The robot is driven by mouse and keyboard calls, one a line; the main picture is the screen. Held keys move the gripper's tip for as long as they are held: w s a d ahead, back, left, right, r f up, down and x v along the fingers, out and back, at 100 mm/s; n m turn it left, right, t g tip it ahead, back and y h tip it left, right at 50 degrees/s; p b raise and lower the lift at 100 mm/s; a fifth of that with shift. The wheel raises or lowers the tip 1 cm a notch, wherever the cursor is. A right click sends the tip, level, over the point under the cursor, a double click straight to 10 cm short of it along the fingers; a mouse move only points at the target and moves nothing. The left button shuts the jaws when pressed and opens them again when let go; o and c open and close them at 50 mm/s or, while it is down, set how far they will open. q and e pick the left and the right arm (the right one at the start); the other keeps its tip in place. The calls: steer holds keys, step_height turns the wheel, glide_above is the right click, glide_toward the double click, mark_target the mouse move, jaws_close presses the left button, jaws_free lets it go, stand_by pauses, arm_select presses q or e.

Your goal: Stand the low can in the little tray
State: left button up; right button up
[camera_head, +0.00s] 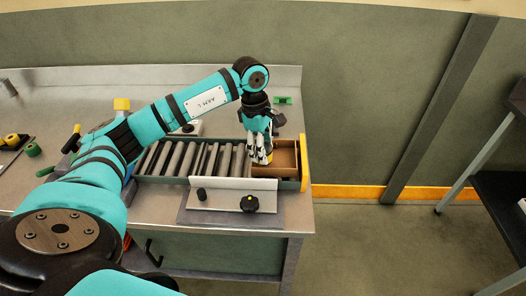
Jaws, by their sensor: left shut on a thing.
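My left gripper (262,156) points straight down at the right end of the roller conveyor, over the left part of a brown open tray (287,158). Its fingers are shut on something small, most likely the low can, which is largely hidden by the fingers. I cannot tell whether the held thing touches the tray floor. The right part of the tray looks empty. My right gripper is not in view.
Grey rollers (190,159) lie left of the tray, with a yellow end plate (305,163) on its right. In front stands a grey panel (225,195) with a black knob (249,203). A green piece (283,100) lies behind. Yellow and green items sit at far left.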

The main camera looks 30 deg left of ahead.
arm_select(q)
step_height(320, 180, down, 2)
steer(key=shift+s+f+p, duration=0.1)
steer(key=shift+s+p, duration=0.05)
steer(key=shift+p, duration=0.35)
steer(key=shift+s+f, duration=0.1)
steer(key=shift+f, duration=0.2)
steer(key=shift+s+d+f+b, duration=0.1)
steer(key=shift+f+b, duration=0.25)
steer(key=shift+b, duration=0.1)
steer(key=shift+s+f+b, duration=0.15)
steer(key=shift+f+b, duration=0.1)
steer(key=shift+b, duration=0.15)
steer(key=shift+c, duration=0.5)
steer(key=o, duration=1.3)
steer(key=shift+f, duration=0.1)
steer(key=shift+w, duration=0.35)
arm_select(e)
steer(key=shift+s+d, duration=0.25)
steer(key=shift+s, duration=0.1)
